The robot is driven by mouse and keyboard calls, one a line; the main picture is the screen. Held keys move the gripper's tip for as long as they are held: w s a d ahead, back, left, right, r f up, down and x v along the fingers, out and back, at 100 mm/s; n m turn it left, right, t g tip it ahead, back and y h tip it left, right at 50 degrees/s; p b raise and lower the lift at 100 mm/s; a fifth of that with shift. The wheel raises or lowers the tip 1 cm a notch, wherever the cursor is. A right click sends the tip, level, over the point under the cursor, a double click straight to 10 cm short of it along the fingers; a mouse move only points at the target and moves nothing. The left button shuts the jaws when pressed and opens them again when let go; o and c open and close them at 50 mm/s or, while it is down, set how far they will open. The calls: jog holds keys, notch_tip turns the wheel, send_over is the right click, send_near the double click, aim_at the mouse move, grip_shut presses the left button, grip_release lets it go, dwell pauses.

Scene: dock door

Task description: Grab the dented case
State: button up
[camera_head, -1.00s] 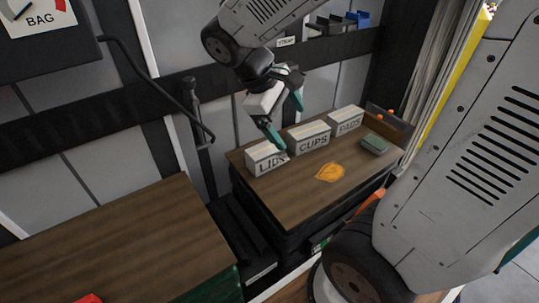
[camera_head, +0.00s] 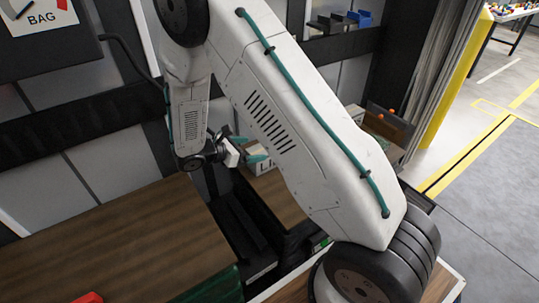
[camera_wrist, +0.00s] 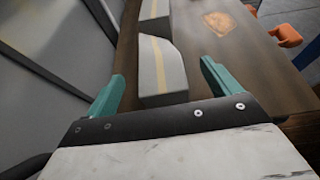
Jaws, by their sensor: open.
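My gripper (camera_head: 248,156) is open and empty at the left end of the row of pale cases on the wooden table. In the wrist view, my gripper's teal fingers (camera_wrist: 162,76) are spread either side of the nearest case (camera_wrist: 162,68), which has a yellow stripe on top and an uneven, cut-in far right corner that looks dented. Contact with it cannot be told. A second case (camera_wrist: 155,10) lies beyond it. In the head view, the nearest case (camera_head: 264,182) shows only part of its lettering; my arm hides the middle case. Part of another case (camera_head: 355,111) shows behind.
An orange flat patch (camera_wrist: 222,22) lies on the table (camera_head: 275,203). A nearer wooden bench (camera_head: 120,240) bears a red item (camera_head: 88,298). A dark wall rail (camera_head: 345,43) runs behind. Open floor (camera_head: 490,200) lies to the right.

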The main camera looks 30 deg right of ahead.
aim_at(265, 148)
jog(key=x, duration=0.7)
jog(key=shift+w+a+f, duration=0.15)
jog(key=shift+f, duration=0.1)
jog(key=c, duration=1.6)
jog(key=shift+r, duration=0.1)
